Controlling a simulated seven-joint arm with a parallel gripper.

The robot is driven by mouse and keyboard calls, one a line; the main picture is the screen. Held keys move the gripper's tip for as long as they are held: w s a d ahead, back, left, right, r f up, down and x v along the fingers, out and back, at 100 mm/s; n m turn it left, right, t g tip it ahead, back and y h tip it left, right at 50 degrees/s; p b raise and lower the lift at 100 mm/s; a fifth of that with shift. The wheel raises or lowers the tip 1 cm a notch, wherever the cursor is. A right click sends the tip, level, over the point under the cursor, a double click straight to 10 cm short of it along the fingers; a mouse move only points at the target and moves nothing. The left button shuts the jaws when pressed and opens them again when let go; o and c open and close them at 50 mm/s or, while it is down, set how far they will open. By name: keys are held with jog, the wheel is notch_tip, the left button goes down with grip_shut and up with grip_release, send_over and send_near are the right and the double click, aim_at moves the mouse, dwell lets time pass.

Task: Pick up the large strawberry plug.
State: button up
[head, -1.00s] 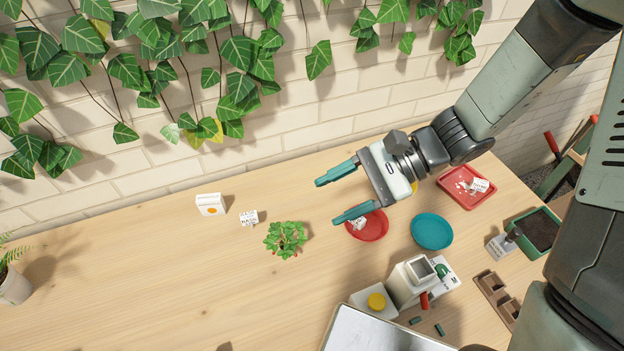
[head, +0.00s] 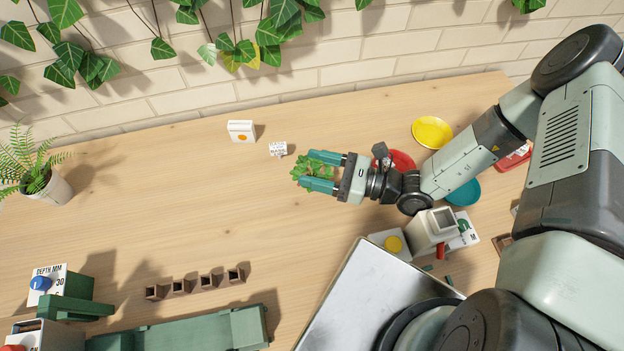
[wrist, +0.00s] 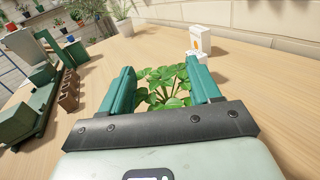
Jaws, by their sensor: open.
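The strawberry plug (head: 309,172) is a leafy green plant on the wooden table, near the middle of the head view. My gripper (head: 317,171) is open, with its two teal fingers on either side of the leaves. In the wrist view the leaves (wrist: 165,84) show between the spread fingers (wrist: 162,92). The base of the plug is hidden under leaves and gripper, so I cannot tell whether the fingers touch it.
A white box (head: 241,131) and a small white labelled block (head: 278,149) stand behind the plug. Several small brown pots (head: 181,287) stand at front left. A silver tray (head: 350,300) lies in front. Red (head: 402,161), yellow (head: 433,132) and teal (head: 464,192) dishes are to the right.

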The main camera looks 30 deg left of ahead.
notch_tip(320, 180, down, 4)
jog(key=shift+r, duration=0.25)
jog(key=shift+x, duration=1.15)
jog(key=shift+s+a, duration=0.15)
jog(key=shift+a, duration=0.2)
jog(key=c, duration=1.1)
